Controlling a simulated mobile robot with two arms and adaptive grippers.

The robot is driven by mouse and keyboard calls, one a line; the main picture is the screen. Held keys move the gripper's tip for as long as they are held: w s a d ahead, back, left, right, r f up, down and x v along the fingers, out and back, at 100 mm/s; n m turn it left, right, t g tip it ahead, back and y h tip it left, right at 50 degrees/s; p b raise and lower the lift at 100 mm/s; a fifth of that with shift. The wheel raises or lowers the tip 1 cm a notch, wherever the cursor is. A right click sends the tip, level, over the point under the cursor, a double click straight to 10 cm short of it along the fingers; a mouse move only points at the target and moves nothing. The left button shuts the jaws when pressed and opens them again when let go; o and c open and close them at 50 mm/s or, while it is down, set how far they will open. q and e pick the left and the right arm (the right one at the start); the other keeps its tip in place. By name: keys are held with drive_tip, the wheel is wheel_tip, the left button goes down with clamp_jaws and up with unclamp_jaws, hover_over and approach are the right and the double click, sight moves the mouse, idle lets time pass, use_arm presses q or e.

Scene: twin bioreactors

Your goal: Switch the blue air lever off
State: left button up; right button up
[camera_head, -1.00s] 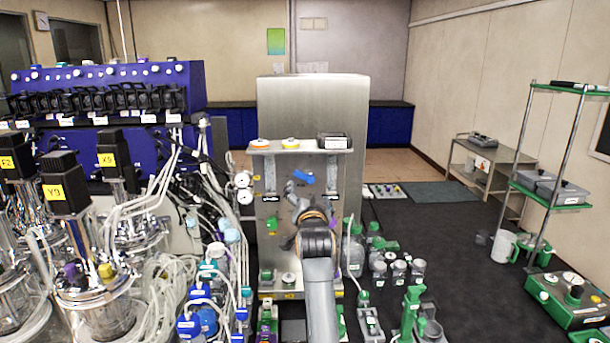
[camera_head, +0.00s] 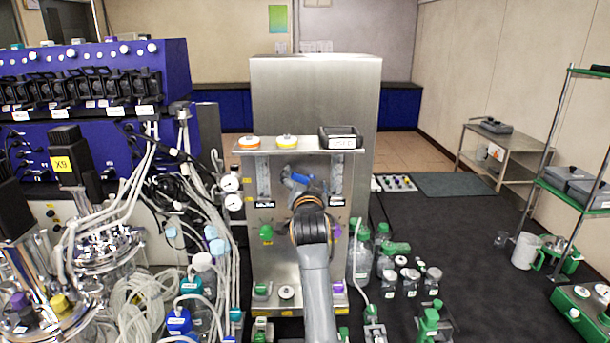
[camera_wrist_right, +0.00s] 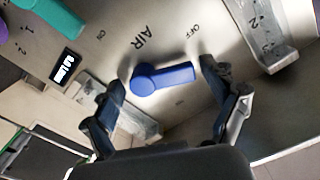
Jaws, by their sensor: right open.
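The blue air lever (camera_head: 297,181) is on the front of the steel panel (camera_head: 335,230), partly covered by my right gripper (camera_head: 308,196) in the head view. In the right wrist view the blue lever (camera_wrist_right: 165,78) lies between the two spread fingers of my right gripper (camera_wrist_right: 163,76). Its round hub is toward the left finger and its handle points toward the right finger. The gripper is open; I cannot tell whether a finger touches the lever. The word AIR (camera_wrist_right: 144,38) is printed beside the lever, with ON and OFF marks. My left gripper is not in view.
A green lever (camera_head: 266,233) and a purple one (camera_head: 337,230) sit lower on the panel. A shelf (camera_head: 310,151) with a dark box (camera_head: 340,137) juts out above. Tubing and vessels crowd the left; bottles (camera_head: 362,253) stand at the right.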

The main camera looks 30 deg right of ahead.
drive_tip(key=shift+s+a+r, duration=0.35)
drive_tip(key=shift+s+a, duration=0.05)
drive_tip(key=shift+s, duration=0.05)
drive_tip(key=shift+c, duration=1)
drive_tip(key=shift+s+a, duration=0.1)
drive_tip(key=c, duration=0.4)
drive_tip(key=shift+r, duration=0.1)
drive_tip(key=c, duration=0.5)
drive_tip(key=shift+c, duration=0.2)
drive_tip(key=shift+n, duration=0.9)
drive_tip(key=n, duration=0.3)
drive_tip(key=shift+a+f, duration=0.15)
drive_tip(key=shift+f, duration=0.15)
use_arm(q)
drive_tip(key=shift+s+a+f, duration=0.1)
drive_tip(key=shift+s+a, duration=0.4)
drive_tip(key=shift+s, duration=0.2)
use_arm(e)
drive_tip(key=shift+n, duration=0.4)
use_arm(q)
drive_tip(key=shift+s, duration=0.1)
